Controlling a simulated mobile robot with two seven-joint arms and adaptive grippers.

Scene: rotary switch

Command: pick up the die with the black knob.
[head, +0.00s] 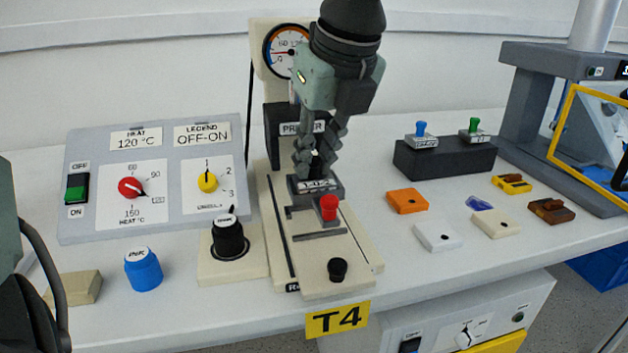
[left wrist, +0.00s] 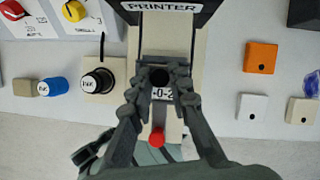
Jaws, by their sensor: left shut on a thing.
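The die with the black knob (head: 322,187) is a dark block with a pale lettered plate, sitting on the printer's (head: 306,240) slide. My left gripper (head: 317,168) points down over it and is shut on the black knob. In the left wrist view the black knob (left wrist: 159,76) shows between the fingertips, with the die's lettered plate (left wrist: 162,94) just below. In the head view the fingers mostly hide the knob. I cannot tell of any gap under the die. My right gripper is not in view.
A red knob (head: 328,207) stands just in front of the die. Two dies with blue and green knobs sit on a black rack (head: 444,158) to the right. Ink pots, including a blue one (head: 143,270), and a control panel (head: 150,178) are left. Small coloured blocks lie right.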

